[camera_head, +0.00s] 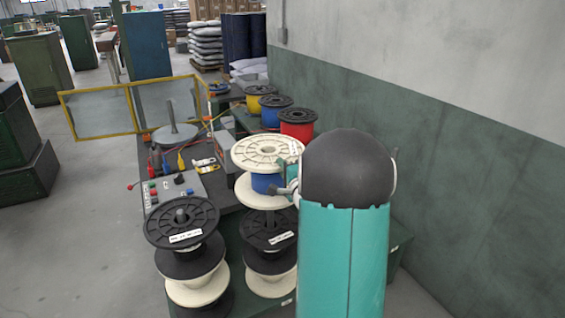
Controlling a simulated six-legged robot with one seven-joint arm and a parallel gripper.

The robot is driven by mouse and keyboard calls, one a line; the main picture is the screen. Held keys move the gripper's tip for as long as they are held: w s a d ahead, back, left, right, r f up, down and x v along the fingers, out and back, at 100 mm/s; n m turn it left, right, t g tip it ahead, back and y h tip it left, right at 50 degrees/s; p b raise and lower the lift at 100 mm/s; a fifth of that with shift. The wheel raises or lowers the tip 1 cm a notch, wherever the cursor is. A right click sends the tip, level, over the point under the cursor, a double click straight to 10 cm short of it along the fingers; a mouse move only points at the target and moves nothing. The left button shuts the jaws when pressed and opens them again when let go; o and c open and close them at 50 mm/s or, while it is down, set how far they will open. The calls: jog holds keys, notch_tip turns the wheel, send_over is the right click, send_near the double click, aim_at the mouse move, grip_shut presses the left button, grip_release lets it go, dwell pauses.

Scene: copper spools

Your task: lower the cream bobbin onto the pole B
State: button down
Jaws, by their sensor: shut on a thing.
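The cream bobbin (262,150) has a wide holed top flange, a blue winding and a lower cream flange. My gripper (288,178) is shut on its right side; my arm hides part of the grip. The bobbin looks level, directly above a stack of black and cream bobbins (268,229). I cannot tell whether it touches that stack, and any pole inside it is hidden. A bare grey pole (171,116) on a round base stands farther back. Another pole tip (181,215) shows through the left stack's top black bobbin (182,238). I cannot read which pole is B.
A control box (172,190) with buttons lies left of the held bobbin. Yellow, blue and red spools (297,122) line the back right. A yellow-framed screen (130,108) stands behind the bench. The green and grey wall (440,130) bounds the right.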

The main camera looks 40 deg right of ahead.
notch_tip(320, 180, down, 16)
jog(key=shift+f, duration=0.2)
dwell(1.5)
jog(key=shift+f, duration=0.45)
dwell(0.4)
jog(key=c, duration=1.3)
grip_release()
jog(key=shift+c, duration=0.2)
jog(key=v, duration=1.4)
jog(key=shift+f, duration=0.15)
